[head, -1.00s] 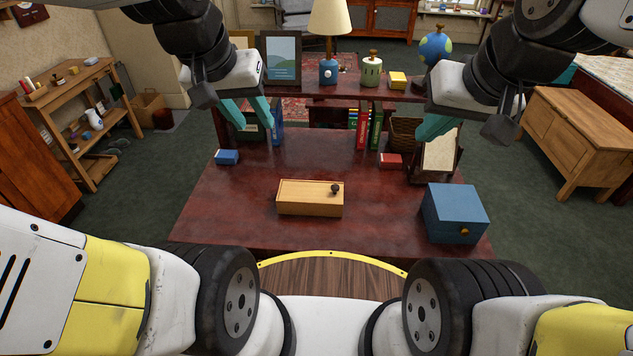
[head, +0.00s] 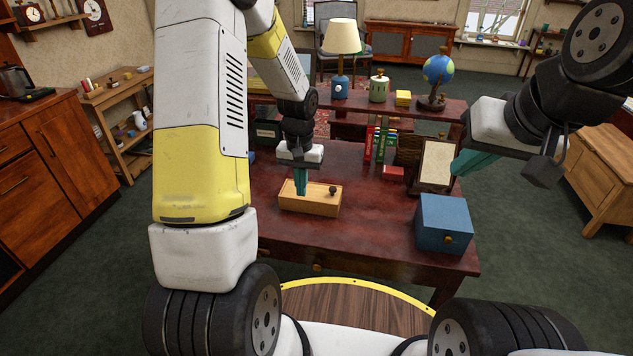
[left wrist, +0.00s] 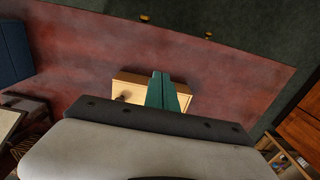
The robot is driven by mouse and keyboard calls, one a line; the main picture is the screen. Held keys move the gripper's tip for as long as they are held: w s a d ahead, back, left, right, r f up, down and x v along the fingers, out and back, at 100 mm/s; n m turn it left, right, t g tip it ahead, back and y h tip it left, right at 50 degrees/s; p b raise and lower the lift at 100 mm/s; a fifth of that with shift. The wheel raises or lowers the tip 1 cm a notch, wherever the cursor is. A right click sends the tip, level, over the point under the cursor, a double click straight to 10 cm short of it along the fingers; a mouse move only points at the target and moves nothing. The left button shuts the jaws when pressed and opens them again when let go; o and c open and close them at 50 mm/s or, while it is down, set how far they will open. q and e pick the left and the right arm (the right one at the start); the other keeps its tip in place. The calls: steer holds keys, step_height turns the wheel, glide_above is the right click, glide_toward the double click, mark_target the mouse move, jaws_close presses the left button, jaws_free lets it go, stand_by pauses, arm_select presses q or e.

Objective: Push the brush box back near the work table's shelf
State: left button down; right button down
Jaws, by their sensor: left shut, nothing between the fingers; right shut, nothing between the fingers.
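The brush box (head: 318,207) is a pale wooden box with a dark knob. It lies on the dark red work table (head: 370,235), apart from the raised shelf (head: 385,100) at the back. My left gripper (head: 301,193) is shut and empty, pointing down over the left part of the box; I cannot tell whether it touches. In the left wrist view its teal fingertips (left wrist: 162,74) cover part of the box (left wrist: 128,90) and reach just past its edge facing the drawer-knob side of the table. My right gripper (head: 458,170) is shut and empty, raised at the right.
A blue box (head: 443,224) stands at the table's front right. A framed panel (head: 436,163), a small red box (head: 393,172) and books (head: 380,145) are behind it. A lamp (head: 341,50), canister (head: 379,88) and globe (head: 438,75) stand on the shelf.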

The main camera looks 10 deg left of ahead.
mark_target(311, 198)
arm_select(q)
step_height(311, 198, down, 10)
steer(key=shift+r, duration=0.1)
steer(key=w, duration=0.2)
steer(key=shift+w+r, duration=0.2)
steer(key=shift+w, duration=0.8)
steer(key=shift+w, duration=0.1)
